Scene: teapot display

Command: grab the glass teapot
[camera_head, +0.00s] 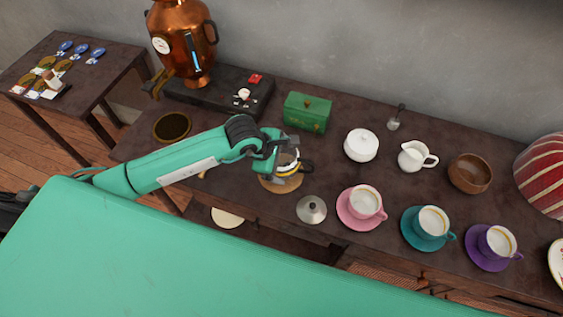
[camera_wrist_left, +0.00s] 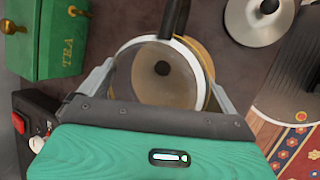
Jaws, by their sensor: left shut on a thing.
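The glass teapot (camera_head: 287,162) stands on a round tan mat (camera_head: 281,185) on the dark table, partly hidden by my left gripper (camera_head: 279,150). In the left wrist view the teapot (camera_wrist_left: 160,75) is seen from above, open at the top, with a pale rim and a dark handle pointing away from the gripper. My left gripper (camera_wrist_left: 165,85) has one finger on each side of the teapot body and is shut on it. A silver lid (camera_head: 311,209) lies on the table to the right of the mat. My right gripper is not in view.
A green tea box (camera_head: 307,112) stands behind the teapot, and a copper samovar (camera_head: 187,45) stands back left. A white sugar bowl (camera_head: 361,145), a creamer (camera_head: 415,156) and pink (camera_head: 361,205), teal (camera_head: 428,225) and purple (camera_head: 492,245) cups stand to the right.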

